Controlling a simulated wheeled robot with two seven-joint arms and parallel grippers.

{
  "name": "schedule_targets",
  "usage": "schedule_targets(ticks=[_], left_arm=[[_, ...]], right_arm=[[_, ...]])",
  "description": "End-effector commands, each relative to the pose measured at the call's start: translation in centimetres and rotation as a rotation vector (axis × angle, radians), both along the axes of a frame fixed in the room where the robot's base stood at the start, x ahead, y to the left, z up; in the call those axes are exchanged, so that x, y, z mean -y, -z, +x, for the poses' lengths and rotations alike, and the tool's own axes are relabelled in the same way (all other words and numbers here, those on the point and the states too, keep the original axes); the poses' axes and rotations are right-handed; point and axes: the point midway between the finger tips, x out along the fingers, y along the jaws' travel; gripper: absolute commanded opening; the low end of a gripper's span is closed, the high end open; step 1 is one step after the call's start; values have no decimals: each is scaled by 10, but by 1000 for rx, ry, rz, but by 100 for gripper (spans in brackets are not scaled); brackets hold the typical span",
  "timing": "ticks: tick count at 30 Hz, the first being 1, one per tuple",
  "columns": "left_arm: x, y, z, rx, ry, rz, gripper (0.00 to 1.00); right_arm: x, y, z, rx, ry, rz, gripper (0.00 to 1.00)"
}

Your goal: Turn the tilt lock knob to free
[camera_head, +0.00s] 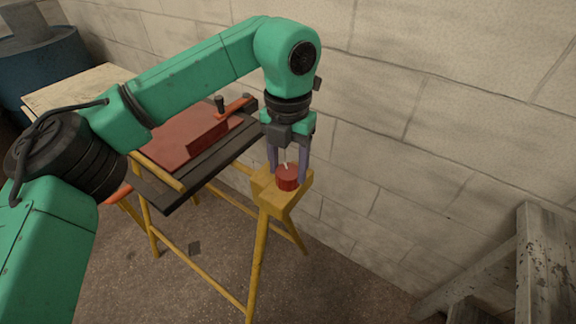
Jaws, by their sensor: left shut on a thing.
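The tilt lock knob (288,183) is a red round knob with a white pointer mark on its top. It sits on a yellow block (269,191) at the right end of the yellow frame bench (259,250). My left gripper (288,175) reaches down from above with one finger on each side of the knob and is shut on it. Parts of the knob's sides are hidden by the fingers. I cannot read any lock or free marking at this size. My right gripper is not in view.
A dark tilting frame with a reddish-brown panel (165,131) and an orange-handled clamp (233,107) lies left of the knob. A block wall (440,90) stands close behind. A grey wooden stand (545,255) is at the lower right. Floor (330,290) is open in front.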

Motion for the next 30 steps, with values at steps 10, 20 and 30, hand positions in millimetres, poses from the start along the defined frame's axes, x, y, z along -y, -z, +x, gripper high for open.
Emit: schedule_targets(ticks=[10,20,30], left_arm=[[0,-1,1,6,-321,-5,2],[0,-2,1,6,-548,-4,2],[0,-2,1,5,-640,-5,2]], right_arm=[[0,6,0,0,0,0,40],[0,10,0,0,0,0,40],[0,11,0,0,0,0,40]])
